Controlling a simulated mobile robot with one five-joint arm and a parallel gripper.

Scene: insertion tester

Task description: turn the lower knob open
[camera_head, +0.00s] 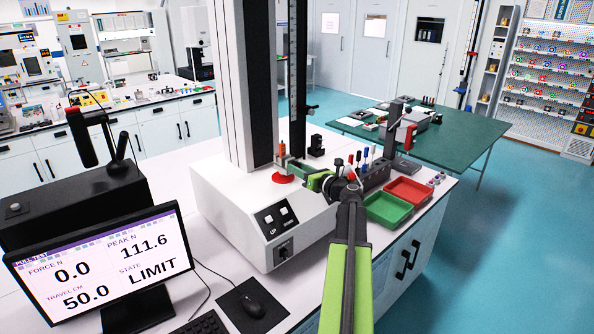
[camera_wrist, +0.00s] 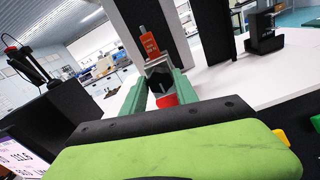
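The tester's lower clamp stands on its white base (camera_head: 235,205) in the head view, with an upright orange block (camera_head: 282,150) above a red disc (camera_head: 283,179). My gripper (camera_head: 303,169) reaches it from the right. In the wrist view, my gripper (camera_wrist: 159,72) has its two green fingers apart, pointing at the clamp just below the orange block (camera_wrist: 149,44). A dark part (camera_wrist: 161,83) and a red part (camera_wrist: 167,100) show between the fingers. I cannot tell the lower knob apart from the clamp, nor whether the fingers touch it.
The tall black column (camera_head: 258,80) rises behind the clamp. Green (camera_head: 388,209) and red (camera_head: 409,190) trays and several upright tools stand right of the tester. A monitor (camera_head: 105,262) stands front left, reading force 0.0 and LIMIT. A green table (camera_head: 460,140) is behind.

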